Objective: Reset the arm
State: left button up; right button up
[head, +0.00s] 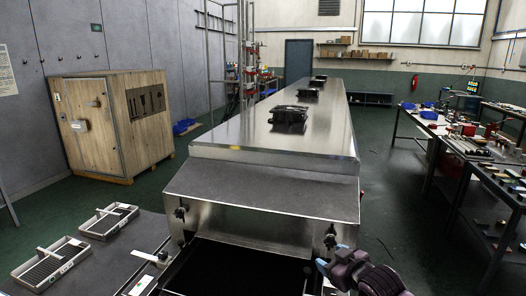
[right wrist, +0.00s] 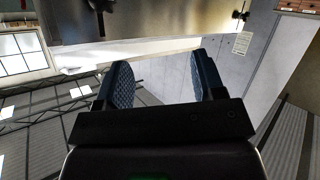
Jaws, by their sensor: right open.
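My right gripper (head: 324,268) shows at the bottom of the head view, at the right side of the tunnel dryer's front opening. In the right wrist view its two blue padded fingers (right wrist: 162,85) stand apart with nothing between them. The gripper is open and empty. The tunnel dryer (head: 275,145) is a long steel housing that runs away from me. Its dark infeed (head: 235,268) lies in front of me. I cannot tell whether the gripper touches the dryer's edge. My left gripper is not in view.
Two slotted trays (head: 108,221) (head: 50,262) lie on the grey table at the left. A wooden crate (head: 140,135) stands on the floor behind them. Cluttered workbenches (head: 480,150) stand at the right. Green floor (head: 395,215) between dryer and benches is mostly clear.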

jog(key=s+d+f+m+h, duration=0.1)
jog(key=s+d+f+m, duration=0.1)
jog(key=s+f, duration=0.4)
jog(key=s+d+f+m+h, duration=0.2)
jog(key=s+d+f, duration=0.2)
jog(key=s, duration=1)
jog(key=s+d+f+m+g+h, duration=0.1)
jog(key=s+d+f+m+h, duration=0.1)
jog(key=s+f, duration=0.6)
jog(key=s+d, duration=0.1)
jog(key=s, duration=0.2)
jog(key=shift+d+f, duration=0.35)
jog(key=shift+f, duration=0.05)
jog(key=shift+c, duration=0.2)
